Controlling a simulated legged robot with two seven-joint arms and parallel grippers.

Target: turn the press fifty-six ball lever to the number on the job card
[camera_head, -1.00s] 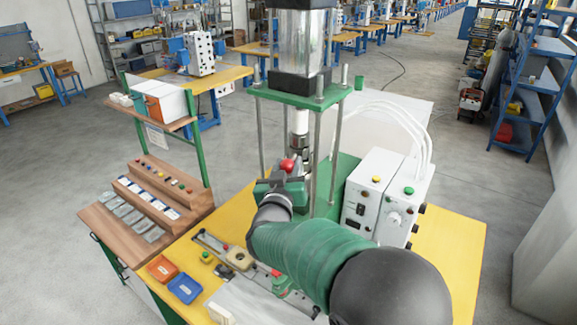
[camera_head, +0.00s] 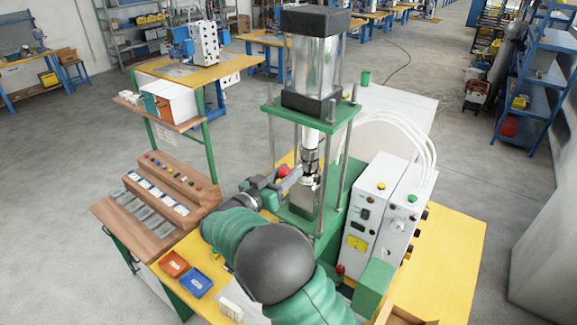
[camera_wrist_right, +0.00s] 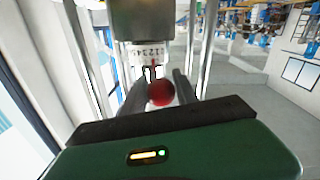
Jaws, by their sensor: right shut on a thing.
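The press (camera_head: 317,62) stands on the yellow bench, with a clear cylinder, green plates and steel posts. Its lever ends in a red ball (camera_head: 284,171) at the left of the spindle. My right gripper (camera_head: 290,181) reaches in from the left and is shut at the ball. In the right wrist view the red ball (camera_wrist_right: 161,92) sits between my dark fingers. Just above it a white ring with black numbers (camera_wrist_right: 147,54) and a red pointer line shows, too small to read surely. I cannot make out a job card. My left gripper is not in view.
A white control box (camera_head: 375,210) with buttons and hoses stands right of the press. Orange (camera_head: 174,263) and blue trays (camera_head: 196,284) lie at the bench's front left. A wooden stepped rack (camera_head: 150,205) stands further left. The bench's right side is mostly clear.

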